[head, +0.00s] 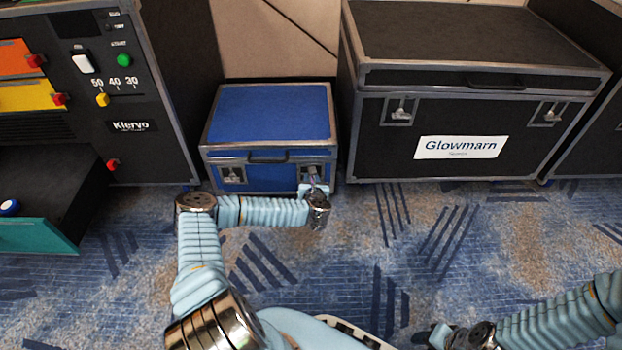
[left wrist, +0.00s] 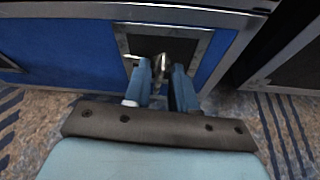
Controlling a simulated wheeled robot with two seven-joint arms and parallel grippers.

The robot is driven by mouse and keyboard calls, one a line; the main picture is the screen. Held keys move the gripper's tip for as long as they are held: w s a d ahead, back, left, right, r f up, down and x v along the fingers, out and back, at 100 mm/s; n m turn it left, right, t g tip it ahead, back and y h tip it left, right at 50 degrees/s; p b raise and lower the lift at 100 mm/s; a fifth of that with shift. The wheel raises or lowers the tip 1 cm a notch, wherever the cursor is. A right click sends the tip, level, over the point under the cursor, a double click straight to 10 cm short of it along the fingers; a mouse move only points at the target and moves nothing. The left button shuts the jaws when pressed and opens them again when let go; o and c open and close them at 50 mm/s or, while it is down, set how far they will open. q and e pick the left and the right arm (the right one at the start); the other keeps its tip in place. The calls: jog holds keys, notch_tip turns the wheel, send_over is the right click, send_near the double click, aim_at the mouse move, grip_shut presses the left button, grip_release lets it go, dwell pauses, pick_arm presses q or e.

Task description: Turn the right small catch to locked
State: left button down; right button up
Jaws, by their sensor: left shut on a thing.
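The small blue case (head: 270,112) stands on the carpet in the middle of the head view. Its left small catch (head: 233,175) and right small catch (head: 311,170) sit in metal-framed dark recesses on its front. My left gripper (head: 313,186) is at the right small catch. In the left wrist view the fingers of my left gripper (left wrist: 162,78) are closed around the metal knob of the right small catch (left wrist: 165,62). The fingers partly hide the knob, and I cannot tell its exact angle. My right gripper (head: 440,337) is at the bottom edge, its jaws unclear.
A large black case (head: 380,145) labelled Glowmarn stands to the right of the blue case. A black Klervo panel (head: 150,155) with buttons and an open teal-fronted drawer (head: 45,235) is at the left. The carpet in front is clear apart from my arms.

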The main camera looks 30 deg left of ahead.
pick_arm(q)
jog(key=shift+w+d+f+m+g+y, duration=0.1)
jog(key=shift+d+f+m+y, duration=0.1)
jog(key=shift+m+y, duration=1.4)
jog(key=shift+w+d+f+m+g+y, duration=0.15)
jog(key=shift+m+y, duration=0.5)
jog(key=shift+m, duration=1.8)
jog(key=shift+w+d+f+m+g+y, duration=0.1)
jog(key=shift+f+m+y, duration=0.15)
jog(key=shift+m+y, duration=1.35)
jog(key=shift+s+a+m+h, duration=0.1)
jog(key=shift+m+h, duration=0.35)
jog(key=shift+m, duration=0.2)
jog(key=c, duration=1.3)
grip_release()
jog(key=shift+o, duration=0.2)
